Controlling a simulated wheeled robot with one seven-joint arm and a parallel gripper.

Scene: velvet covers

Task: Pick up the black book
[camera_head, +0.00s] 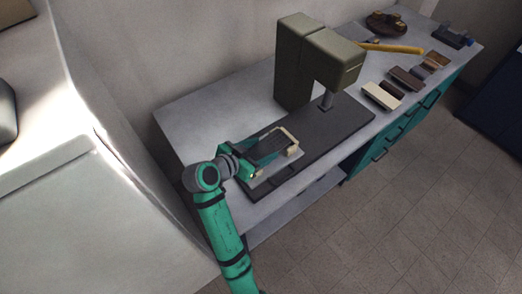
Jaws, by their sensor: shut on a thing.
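My gripper (287,148) reaches from my teal arm over the near left end of a dark base plate. Its teal fingers lie on either side of a flat dark item, which looks like the black book (268,150), and are closed on it. A pale cream piece shows at the fingertips. A light grey edge shows below the gripper. The hand hides part of the book, and I cannot tell whether it touches the plate.
An olive-green machine (310,62) stands on the dark base plate (340,120), just beyond my gripper. Cream and brown blocks (382,95), a yellow-handled tool (390,48) and a brown item (386,23) lie farther right. The grey bench top (190,115) is clear at left.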

